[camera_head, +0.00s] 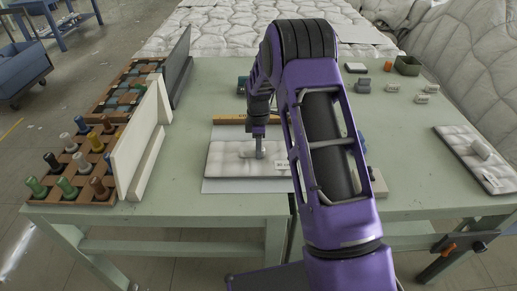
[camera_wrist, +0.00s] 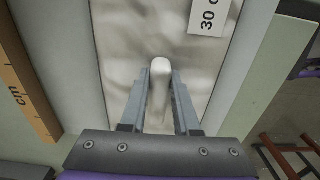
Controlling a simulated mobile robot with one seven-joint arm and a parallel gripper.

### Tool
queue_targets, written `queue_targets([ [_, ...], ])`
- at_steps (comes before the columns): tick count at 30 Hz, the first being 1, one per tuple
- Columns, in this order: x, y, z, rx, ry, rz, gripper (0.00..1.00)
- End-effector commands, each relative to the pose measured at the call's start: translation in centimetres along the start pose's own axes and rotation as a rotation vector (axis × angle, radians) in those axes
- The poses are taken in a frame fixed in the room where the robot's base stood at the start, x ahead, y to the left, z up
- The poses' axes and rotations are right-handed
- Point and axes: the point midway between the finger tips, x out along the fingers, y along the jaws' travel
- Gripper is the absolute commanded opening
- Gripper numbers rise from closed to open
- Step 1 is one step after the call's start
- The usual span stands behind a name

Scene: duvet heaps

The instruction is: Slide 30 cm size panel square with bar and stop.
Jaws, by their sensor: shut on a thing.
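The white quilted panel (camera_head: 228,158) lies on a pale board (camera_head: 240,186) near the table's front edge. In the wrist view the panel (camera_wrist: 125,45) carries a white label (camera_wrist: 209,16) reading "30 c", the rest cut off. My gripper (camera_head: 260,153) reaches down over the panel. In the wrist view my gripper (camera_wrist: 160,90) is shut on a pale rounded bar (camera_wrist: 160,66) that stands up from the panel. A yellow-orange strip (camera_head: 231,119) lies along the panel's far side; it shows in the wrist view (camera_wrist: 22,90) with "cm" on it. My arm hides the panel's right part.
Racks of coloured spools (camera_head: 75,165) and an upright cream board (camera_head: 136,140) stand at the left. Another quilted panel (camera_head: 465,150) lies at the right.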

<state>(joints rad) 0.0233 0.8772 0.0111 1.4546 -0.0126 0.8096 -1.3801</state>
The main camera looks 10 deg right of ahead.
Motion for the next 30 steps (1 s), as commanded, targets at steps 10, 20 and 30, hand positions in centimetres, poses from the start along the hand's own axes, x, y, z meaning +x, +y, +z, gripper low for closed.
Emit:
queue_targets([
  [10, 0.0, 0.3, 0.0, 0.0, 0.0, 0.001, 0.0],
  [20, 0.0, 1.6, 0.0, 0.0, 0.001, 0.001, 0.0],
  [30, 0.0, 2.7, 0.0, 0.0, 0.0, 0.002, 0.0],
])
